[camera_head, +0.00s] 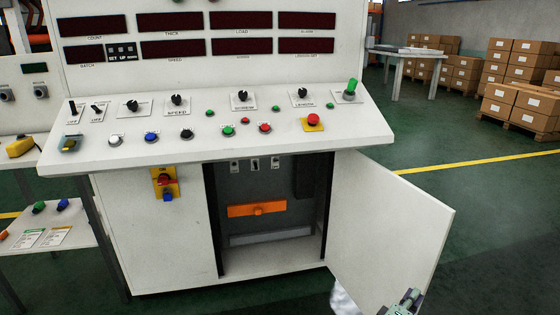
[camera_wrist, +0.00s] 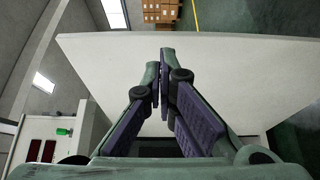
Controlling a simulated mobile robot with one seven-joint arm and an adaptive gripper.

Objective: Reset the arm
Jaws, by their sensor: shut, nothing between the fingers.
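My gripper (camera_wrist: 166,62) is shut and empty in the wrist view, its fingertips close together in front of a white panel. In the head view only part of my gripper (camera_head: 408,300) shows at the bottom right, in front of the lower part of the open cabinet door (camera_head: 400,225). The white control cabinet (camera_head: 160,240) stands in the middle of the head view, with its door swung open to the right. Inside it are an orange bar (camera_head: 257,210) and several small switches. Whether my gripper touches the door cannot be told.
The sloped console (camera_head: 200,145) carries knobs, buttons, a green-tipped lever (camera_head: 352,86) and a red stop button (camera_head: 312,120). A side shelf (camera_head: 75,235) stands at the left. Boxes (camera_head: 512,70) and a table (camera_head: 405,52) are behind right. Green floor (camera_head: 480,200) is clear at the right.

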